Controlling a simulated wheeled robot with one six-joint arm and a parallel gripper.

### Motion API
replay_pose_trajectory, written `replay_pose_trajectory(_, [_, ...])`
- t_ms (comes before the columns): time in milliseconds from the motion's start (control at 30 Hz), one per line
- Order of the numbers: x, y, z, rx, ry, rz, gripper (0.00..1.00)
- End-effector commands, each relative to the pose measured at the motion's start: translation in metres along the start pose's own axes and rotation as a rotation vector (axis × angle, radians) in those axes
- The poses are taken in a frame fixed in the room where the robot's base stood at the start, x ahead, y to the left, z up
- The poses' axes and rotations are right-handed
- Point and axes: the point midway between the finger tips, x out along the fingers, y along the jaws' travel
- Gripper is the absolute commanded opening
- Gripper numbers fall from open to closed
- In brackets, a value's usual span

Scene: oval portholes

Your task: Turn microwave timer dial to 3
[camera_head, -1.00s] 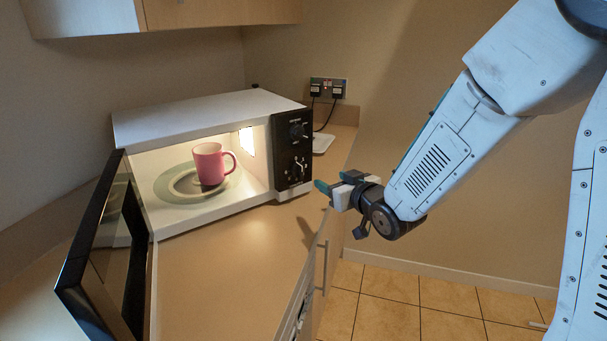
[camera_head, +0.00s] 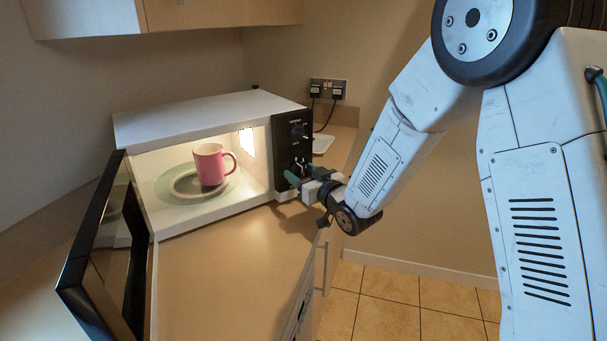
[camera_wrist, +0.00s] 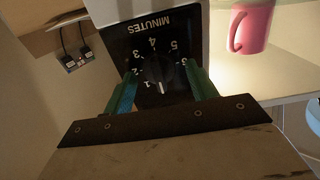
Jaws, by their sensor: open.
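The microwave (camera_head: 210,112) stands on the counter with its door open to the left. Its black control panel (camera_head: 288,133) is on the right of its front. In the wrist view the timer dial (camera_wrist: 157,72) is black, with upside-down numbers 1 to 6 around it and the word MINUTES above. A white mark on the dial points down in that picture, close beside the 1. My gripper (camera_wrist: 161,76) is open, with one green finger on each side of the dial; contact cannot be told. In the head view my gripper (camera_head: 297,172) partly hides the lower dial.
A pink mug (camera_head: 209,164) sits on the plate (camera_head: 178,186) inside the lit microwave. The open door (camera_head: 112,255) reaches over the counter at left. A wall socket (camera_head: 328,88) with plugs is behind. The counter in front (camera_head: 215,265) is clear.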

Motion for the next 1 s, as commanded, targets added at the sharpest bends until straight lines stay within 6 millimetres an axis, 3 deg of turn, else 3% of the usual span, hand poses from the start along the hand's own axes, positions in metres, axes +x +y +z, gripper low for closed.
replay_pose_trajectory(200, [0.0002,0.0002,-0.0001,0.0,0.0,0.0,0.54])
replay_pose_trajectory(333, [0.0001,0.0003,-0.0002,0.0,0.0,0.001,0.18])
replay_pose_trajectory(367, [0.0001,0.0003,-0.0002,0.0,0.0,0.001,0.14])
replay_pose_trajectory(733, [-0.0001,0.0007,-0.0002,0.046,0.0,0.001,0.15])
replay_pose_trajectory(1000, [-0.0001,0.0015,-0.0001,0.217,0.0,0.001,0.15])
